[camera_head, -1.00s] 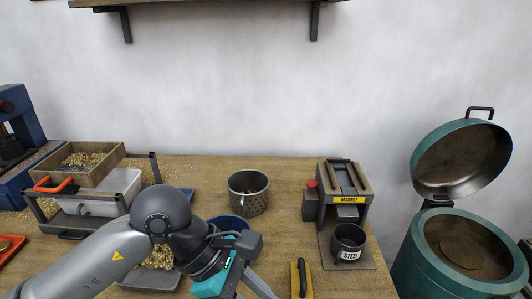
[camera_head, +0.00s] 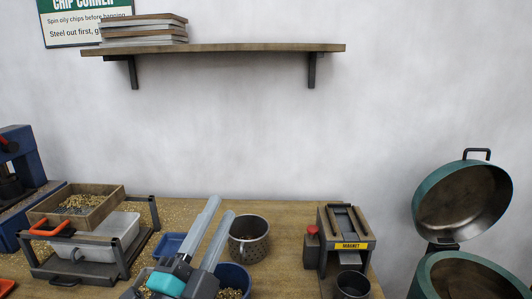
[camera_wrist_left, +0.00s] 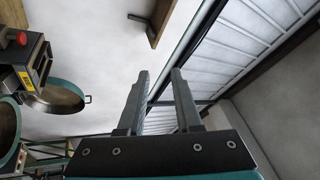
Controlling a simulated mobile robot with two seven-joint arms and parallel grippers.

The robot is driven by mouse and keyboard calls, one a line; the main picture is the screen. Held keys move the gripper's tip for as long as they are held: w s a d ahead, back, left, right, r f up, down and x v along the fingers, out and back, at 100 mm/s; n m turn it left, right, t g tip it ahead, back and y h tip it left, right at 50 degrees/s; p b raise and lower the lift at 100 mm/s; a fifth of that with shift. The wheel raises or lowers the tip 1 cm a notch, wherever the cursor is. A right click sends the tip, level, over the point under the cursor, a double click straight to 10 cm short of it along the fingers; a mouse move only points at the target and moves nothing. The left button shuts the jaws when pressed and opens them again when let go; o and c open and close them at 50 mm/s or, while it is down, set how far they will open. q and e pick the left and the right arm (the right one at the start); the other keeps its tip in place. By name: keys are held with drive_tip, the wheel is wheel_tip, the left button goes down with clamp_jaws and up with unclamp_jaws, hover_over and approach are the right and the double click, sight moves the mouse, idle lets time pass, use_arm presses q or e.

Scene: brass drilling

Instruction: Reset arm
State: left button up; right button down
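My left gripper (camera_head: 216,232) points up and away above the bench, over the blue containers, in the head view. Its two fingers are apart with nothing between them. In the left wrist view the same fingers (camera_wrist_left: 158,80) show a clear gap, with wall and a large window or door behind. The arm behind the gripper is mostly out of the head view. My right gripper does not show in either view.
A perforated metal cup (camera_head: 249,238) stands right of the fingers. A magnet separator (camera_head: 345,243) and a dark cup (camera_head: 352,284) stand farther right. A wooden sieve box (camera_head: 76,205) sits at left. A shelf (camera_head: 215,49) hangs above. A green lidded drum (camera_head: 462,275) stands at right.

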use_arm(q)
drive_tip(key=s+a+f+n+g+y, duration=0.2)
drive_tip(key=a+f+n+g+y, duration=0.25)
drive_tip(key=f, duration=0.45)
drive_tip(key=s+a+f+n+g+y, duration=0.1)
drive_tip(key=a+f+n+g+y, duration=0.25)
drive_tip(key=f+n, duration=0.4)
drive_tip(key=s+f+n+g+h, duration=0.1)
drive_tip(key=s+f+n+g, duration=0.2)
drive_tip(key=s+f+g, duration=1.05)
drive_tip(key=s+f+t+b, duration=0.1)
drive_tip(key=s+f, duration=0.2)
drive_tip(key=f, duration=1)
drive_tip(key=s+f+t+b, duration=0.2)
drive_tip(key=f, duration=1)
drive_tip(key=s+a+f+g+b, duration=0.2)
drive_tip(key=s+a+f, duration=0.1)
drive_tip(key=s+f, duration=1.2)
wheel_tip(320, 180, down, 3)
drive_tip(key=shift+s+a+f+b, duration=0.2)
drive_tip(key=shift+s+b, duration=0.1)
drive_tip(key=shift+s, duration=0.05)
